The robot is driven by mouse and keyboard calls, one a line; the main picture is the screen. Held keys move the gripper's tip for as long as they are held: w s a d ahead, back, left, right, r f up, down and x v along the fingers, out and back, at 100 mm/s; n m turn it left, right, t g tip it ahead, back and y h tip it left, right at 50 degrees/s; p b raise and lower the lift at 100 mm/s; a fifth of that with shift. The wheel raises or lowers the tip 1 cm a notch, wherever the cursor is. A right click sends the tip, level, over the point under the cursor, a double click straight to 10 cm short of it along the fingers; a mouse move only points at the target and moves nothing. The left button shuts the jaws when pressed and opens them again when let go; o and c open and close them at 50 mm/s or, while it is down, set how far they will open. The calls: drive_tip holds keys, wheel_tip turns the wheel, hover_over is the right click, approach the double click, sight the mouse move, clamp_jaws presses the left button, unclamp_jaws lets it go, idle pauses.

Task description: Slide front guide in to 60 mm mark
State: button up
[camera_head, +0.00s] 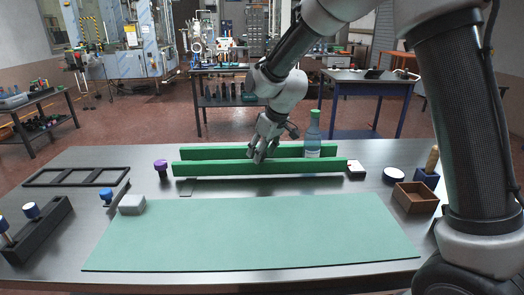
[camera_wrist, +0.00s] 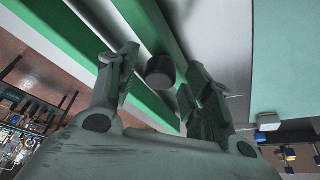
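The green front guide (camera_head: 215,168) is a long rail lying left to right across the steel table. The parallel back guide (camera_head: 225,152) lies behind it, with a gap between them. My gripper (camera_head: 262,153) is down at the middle of the front guide. In the wrist view my gripper (camera_wrist: 160,62) is open, its fingers on either side of a dark round knob (camera_wrist: 160,74). A gap shows between the knob and each finger. Both green rails, the front guide (camera_wrist: 150,22) and the back guide (camera_wrist: 65,38), also show there. I cannot make out the 60 mm mark.
A green mat (camera_head: 250,235) covers the front. A wooden box (camera_head: 415,197) stands right.

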clamp_jaws()
drive_tip(key=shift+w, duration=0.9)
drive_tip(key=shift+o, duration=0.6)
unclamp_jaws()
drive_tip(key=shift+r, duration=0.1)
drive_tip(key=v, duration=1.2)
